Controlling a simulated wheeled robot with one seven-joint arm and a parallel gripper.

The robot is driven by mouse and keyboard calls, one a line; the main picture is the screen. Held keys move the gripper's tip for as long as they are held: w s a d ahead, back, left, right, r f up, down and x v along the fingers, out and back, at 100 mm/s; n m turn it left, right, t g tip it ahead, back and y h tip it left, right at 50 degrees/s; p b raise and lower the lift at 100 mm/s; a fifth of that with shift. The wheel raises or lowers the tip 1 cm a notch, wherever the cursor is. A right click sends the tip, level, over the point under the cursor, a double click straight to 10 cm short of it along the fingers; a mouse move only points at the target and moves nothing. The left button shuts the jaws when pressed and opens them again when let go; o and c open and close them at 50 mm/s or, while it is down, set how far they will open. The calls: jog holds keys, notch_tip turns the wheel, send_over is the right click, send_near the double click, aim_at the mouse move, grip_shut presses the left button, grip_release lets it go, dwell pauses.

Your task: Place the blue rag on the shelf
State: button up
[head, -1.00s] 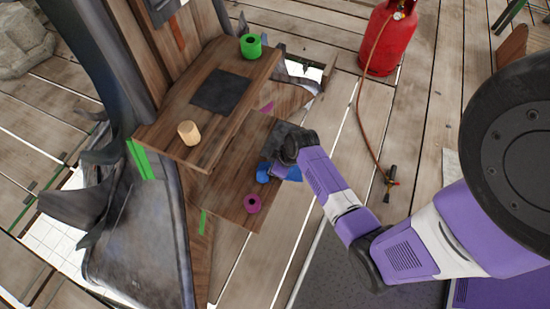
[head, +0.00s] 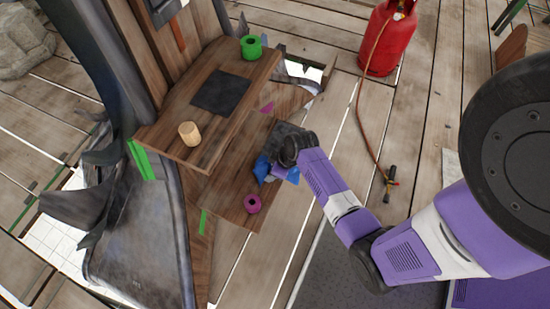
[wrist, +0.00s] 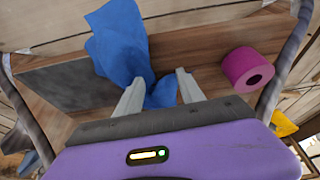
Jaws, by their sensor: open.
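The blue rag (head: 262,169) lies crumpled on the lower wooden shelf (head: 232,206), partly hidden behind my gripper in the head view. In the wrist view the blue rag (wrist: 122,45) lies partly over a dark square mat (wrist: 62,82), and a fold of it reaches between my fingers. My gripper (wrist: 158,88) is open, its two pale fingers apart on either side of that fold. The upper wooden shelf (head: 185,110) holds a dark square patch (head: 221,92).
A magenta ring (head: 252,203) sits on the lower shelf near my gripper. A wooden cylinder (head: 189,133) and a green ring (head: 251,47) stand on the upper shelf. A red gas cylinder (head: 386,40) with a hose stands behind on the plank floor.

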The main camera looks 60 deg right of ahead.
jog(key=a+r+p, duration=0.4)
jog(key=r+p, duration=0.6)
jog(key=shift+s+p, duration=0.3)
jog(key=shift+s, duration=0.1)
jog(key=shift+f, duration=0.15)
jog(key=c, duration=0.3)
jog(key=shift+d+f, duration=0.1)
jog(key=shift+d, duration=0.1)
jog(key=c, duration=0.4)
jog(key=d, duration=0.2)
jog(key=d+f, duration=0.1)
jog(key=d, duration=0.1)
jog(key=w+d+f, duration=0.1)
jog(key=d, duration=0.2)
grip_shut()
jog(key=shift+d+f, duration=0.15)
jog(key=shift+f, duration=0.65)
jog(key=shift+d+f, duration=0.15)
jog(key=shift+f, duration=0.65)
